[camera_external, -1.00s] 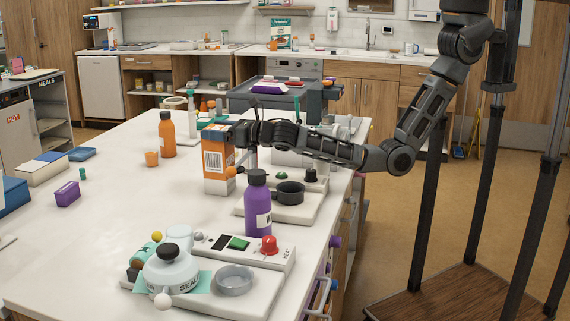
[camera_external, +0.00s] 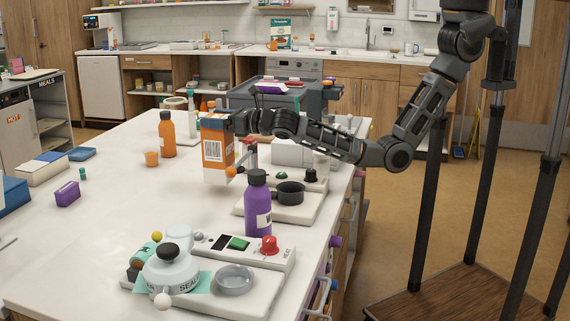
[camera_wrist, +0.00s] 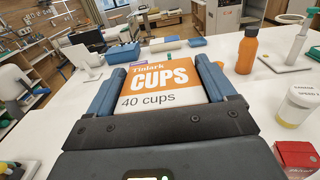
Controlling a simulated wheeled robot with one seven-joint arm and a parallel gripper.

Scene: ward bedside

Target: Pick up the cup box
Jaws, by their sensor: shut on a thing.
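The cup box (camera_external: 214,150) is an orange and white carton with a barcode on its side. In the wrist view its face (camera_wrist: 163,88) reads "CUPS" and "40 cups". My gripper (camera_external: 236,124) is shut on the box, with one blue-grey finger on either side of it in the wrist view (camera_wrist: 160,90). The box is upright, slightly tilted, and its base appears a little above the white table (camera_external: 110,205).
An orange bottle (camera_external: 167,134) and a small orange cup (camera_external: 152,159) stand left of the box. A purple bottle (camera_external: 258,205) and a device with a dark pot (camera_external: 290,192) stand in front and to the right.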

